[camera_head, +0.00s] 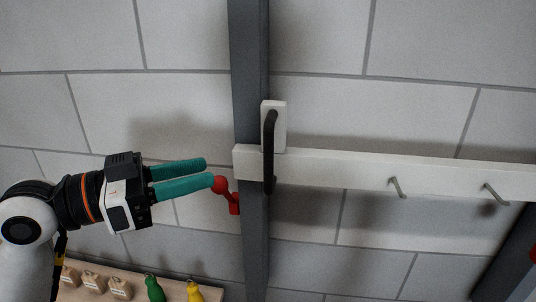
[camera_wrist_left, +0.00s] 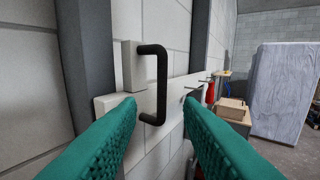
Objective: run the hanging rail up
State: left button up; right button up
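The hanging rail (camera_head: 340,168) is a white horizontal batten with metal hooks (camera_head: 397,187). It crosses in front of a dark grey upright post (camera_head: 250,60). A black bar handle (camera_head: 269,150) stands on a white block (camera_head: 279,108) at its left end; the handle also shows in the left wrist view (camera_wrist_left: 162,85). A red ball-ended part (camera_head: 220,185) sits on the post just below the rail. My left gripper (camera_head: 209,172) is open and empty, left of the handle, its lower fingertip overlapping the red ball in view; contact is unclear. My right gripper is not in view.
A second grey post (camera_head: 507,262) stands at the lower right. A wooden shelf (camera_head: 120,272) with a green bottle-shaped thing (camera_head: 154,289), a yellow one (camera_head: 194,291) and small wooden blocks lies below my left arm. A pale wrapped block (camera_wrist_left: 283,90) stands at the right in the wrist view.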

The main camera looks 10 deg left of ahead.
aim_at(268, 185)
pick_arm(q)
jog(key=x, duration=1.2)
jog(key=shift+s+r, duration=0.1)
jog(key=shift+r, duration=0.05)
jog(key=shift+c, duration=0.3)
grip_shut()
